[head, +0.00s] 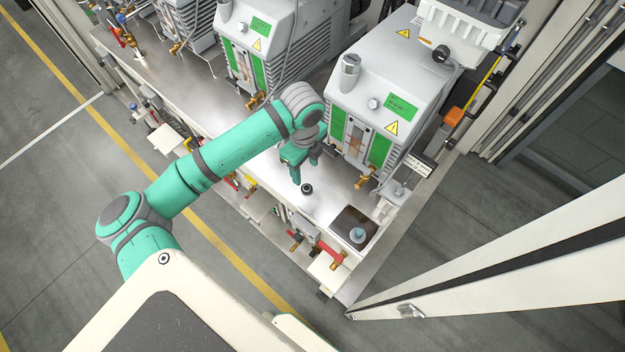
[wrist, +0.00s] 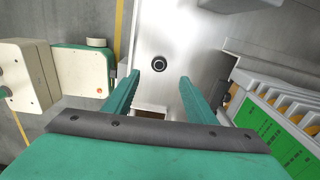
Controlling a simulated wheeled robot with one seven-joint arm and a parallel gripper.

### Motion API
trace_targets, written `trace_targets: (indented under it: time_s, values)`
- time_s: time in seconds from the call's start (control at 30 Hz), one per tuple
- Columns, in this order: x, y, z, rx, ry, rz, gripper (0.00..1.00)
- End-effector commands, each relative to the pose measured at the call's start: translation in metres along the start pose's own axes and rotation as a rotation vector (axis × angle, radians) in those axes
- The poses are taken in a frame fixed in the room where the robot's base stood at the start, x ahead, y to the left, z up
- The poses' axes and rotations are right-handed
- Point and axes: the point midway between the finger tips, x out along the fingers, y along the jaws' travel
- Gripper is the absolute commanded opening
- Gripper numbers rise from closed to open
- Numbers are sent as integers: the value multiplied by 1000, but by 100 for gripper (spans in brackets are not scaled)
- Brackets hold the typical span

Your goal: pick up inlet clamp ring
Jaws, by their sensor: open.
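A small dark round ring (head: 307,188), which looks like the inlet clamp ring, lies on the bare metal bench top. It also shows in the wrist view as a black ring (wrist: 158,64) with a pale band, just beyond the fingertips. My gripper (head: 305,169) is above the bench, close to the ring. In the wrist view my gripper's two green fingers (wrist: 160,79) are spread apart with nothing between them. The ring lines up roughly with the gap between them and appears apart from both.
A grey pump (head: 385,85) with green panels stands right of my gripper, its brass valve (head: 364,182) sticking out. A dark tray (head: 345,218) holding a pale round part (head: 357,235) is at the bench's near end. Red-handled valves (head: 330,255) sit along the front edge.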

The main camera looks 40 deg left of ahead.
Motion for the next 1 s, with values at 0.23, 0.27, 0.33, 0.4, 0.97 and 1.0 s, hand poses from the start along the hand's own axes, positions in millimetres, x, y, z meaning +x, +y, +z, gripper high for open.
trace_targets:
  time_s: [0.23,0.27,0.33,0.4,0.97,1.0]
  values:
    - [36,0,-1,-1,3,1,51]
    - [39,0,-1,-1,2,1,51]
    - [44,0,-1,0,1,0,51]
    - [47,0,-1,0,1,-1,51]
    - [99,0,-4,3,1,-1,51]
    - [99,0,-4,3,1,-2,51]
